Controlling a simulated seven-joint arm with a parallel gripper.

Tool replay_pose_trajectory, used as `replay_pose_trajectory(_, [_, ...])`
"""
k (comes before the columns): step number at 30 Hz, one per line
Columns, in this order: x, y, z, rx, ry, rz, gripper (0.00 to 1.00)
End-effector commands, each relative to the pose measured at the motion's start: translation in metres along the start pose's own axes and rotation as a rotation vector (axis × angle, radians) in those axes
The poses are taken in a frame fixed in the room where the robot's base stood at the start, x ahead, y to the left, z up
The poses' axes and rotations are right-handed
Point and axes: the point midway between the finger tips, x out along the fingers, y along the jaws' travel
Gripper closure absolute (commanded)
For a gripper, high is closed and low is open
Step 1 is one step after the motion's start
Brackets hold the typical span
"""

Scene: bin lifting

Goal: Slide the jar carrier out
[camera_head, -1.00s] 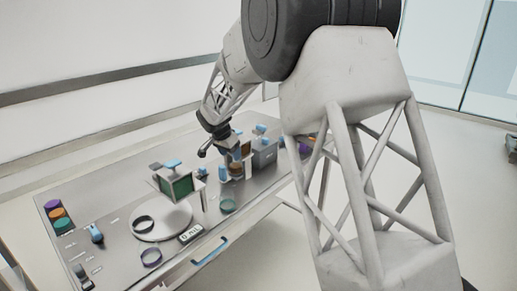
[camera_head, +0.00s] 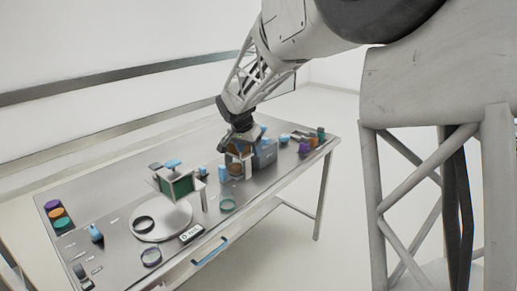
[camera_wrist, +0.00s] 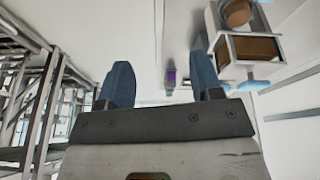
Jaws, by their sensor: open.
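The jar carrier, a pale frame with brown jars in it, stands on the table beside a grey bin and is partly hidden by my arm in the head view (camera_head: 237,172). The wrist view shows its white frame and brown contents at the upper right (camera_wrist: 222,47). My gripper shows two blue fingers spread apart with nothing between them in the wrist view (camera_wrist: 162,80). The carrier is off to the right of the fingers there. In the head view my gripper (camera_head: 240,137) is over or close to the carrier; contact cannot be told.
The grey bin (camera_head: 265,155) stands just right of the carrier. A green-screened device (camera_head: 179,188) and a round white plate (camera_head: 165,222) are to the left. Several small coloured items line the table's far right, including a purple one (camera_head: 304,148). The table (camera_head: 110,190) has bare room behind the device.

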Motion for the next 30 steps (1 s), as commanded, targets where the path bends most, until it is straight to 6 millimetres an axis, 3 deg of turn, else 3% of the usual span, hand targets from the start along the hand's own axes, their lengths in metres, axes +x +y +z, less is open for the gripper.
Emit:
replay_pose_trajectory(13, [-0.024,0.043,0.013,-0.046,-0.014,-0.010,0.40])
replay_pose_trajectory(28, [-0.027,0.051,0.015,-0.055,-0.017,-0.012,0.40])
replay_pose_trajectory(30, [-0.027,0.050,0.015,-0.056,-0.017,-0.012,0.48])
